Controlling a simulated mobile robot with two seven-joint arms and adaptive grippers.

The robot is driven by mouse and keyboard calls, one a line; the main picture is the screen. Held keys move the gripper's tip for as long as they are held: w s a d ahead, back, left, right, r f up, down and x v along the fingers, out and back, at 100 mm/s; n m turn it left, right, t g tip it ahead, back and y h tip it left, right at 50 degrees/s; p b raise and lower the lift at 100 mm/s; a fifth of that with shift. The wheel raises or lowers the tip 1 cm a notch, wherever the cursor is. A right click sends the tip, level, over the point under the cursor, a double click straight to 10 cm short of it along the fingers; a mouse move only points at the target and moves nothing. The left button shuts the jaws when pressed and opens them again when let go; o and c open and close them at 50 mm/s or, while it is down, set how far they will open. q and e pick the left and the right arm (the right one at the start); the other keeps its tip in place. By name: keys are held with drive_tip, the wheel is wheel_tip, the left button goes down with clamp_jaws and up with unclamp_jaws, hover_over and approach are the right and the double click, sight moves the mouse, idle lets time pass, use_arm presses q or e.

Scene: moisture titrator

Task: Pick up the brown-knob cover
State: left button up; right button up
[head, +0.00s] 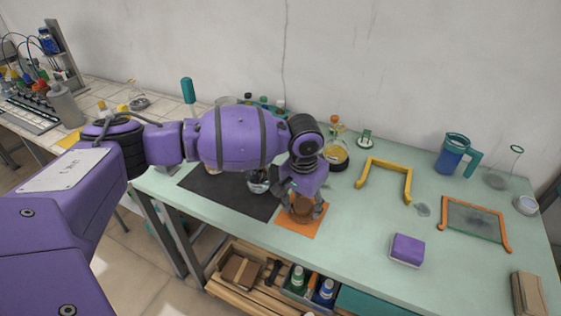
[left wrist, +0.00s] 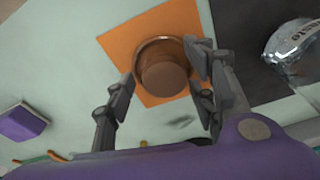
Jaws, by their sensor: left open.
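The brown-knob cover (left wrist: 165,78) sits on an orange square mat in the left wrist view, its round brown knob facing the camera and a thin rim around it. In the head view the cover (head: 303,210) shows low between the fingers of my left gripper (head: 304,205). The left gripper is open, with fingers on either side of the cover in the left wrist view (left wrist: 160,82). I cannot tell whether any finger touches it. My right gripper is in neither view.
The orange mat (head: 289,224) lies near the table's front edge, beside a black mat (head: 222,194) with a glass vessel (head: 258,183).

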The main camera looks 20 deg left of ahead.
use_arm(q)
drive_tip(key=c, duration=1.1)
drive_tip(key=shift+w+r, duration=0.1)
drive_tip(key=shift+r, duration=0.1)
drive_tip(key=shift+c, duration=0.2)
